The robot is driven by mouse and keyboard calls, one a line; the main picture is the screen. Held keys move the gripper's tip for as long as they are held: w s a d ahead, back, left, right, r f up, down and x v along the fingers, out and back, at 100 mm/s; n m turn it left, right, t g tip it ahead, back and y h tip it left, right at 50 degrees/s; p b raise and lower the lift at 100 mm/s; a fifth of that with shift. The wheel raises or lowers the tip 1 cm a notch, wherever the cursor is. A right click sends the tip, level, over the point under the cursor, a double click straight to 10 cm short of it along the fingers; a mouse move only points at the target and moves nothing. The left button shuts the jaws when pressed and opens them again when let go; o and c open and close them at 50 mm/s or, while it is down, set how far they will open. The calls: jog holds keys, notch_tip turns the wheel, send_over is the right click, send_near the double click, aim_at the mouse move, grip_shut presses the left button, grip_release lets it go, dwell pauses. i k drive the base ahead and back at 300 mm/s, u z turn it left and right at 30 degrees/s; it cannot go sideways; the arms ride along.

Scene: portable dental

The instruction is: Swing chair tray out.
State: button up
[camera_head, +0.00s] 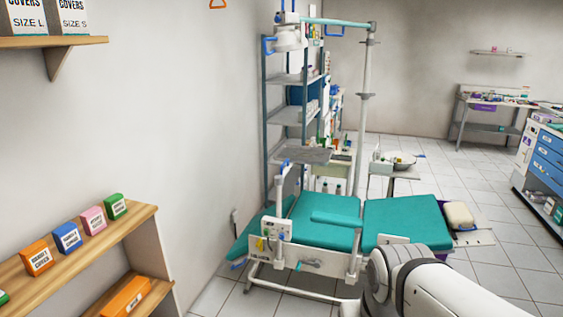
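The dental chair (330,222) has teal cushions on a white frame and stands at the middle of the view. A flat grey tray (305,155), which looks like the chair tray, is above the chair's left part. It sits near the top of a white upright arm with a blue part beside it. Its far edge overlaps the shelving behind in the picture. A white link of my arm (440,290) shows at the bottom right, in front of the chair's near right side. My gripper is not visible, so its state and distance to the tray do not show.
A wooden shelf (135,228) with coloured boxes is at the left. A tall metal rack (290,115) stands behind the chair. A pole with a lamp arm (366,95) rises at the chair. A blue-drawer cabinet (545,155) is at the right. Tiled floor is open between chair and cabinet.

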aim_at(290, 154)
jog(key=u, duration=0.55)
jog(key=i, duration=1.05)
jog(key=u, duration=0.4)
jog(key=i, duration=1.25)
jog(key=z, duration=0.95)
jog(key=i, duration=0.8)
jog(key=z, duration=0.65)
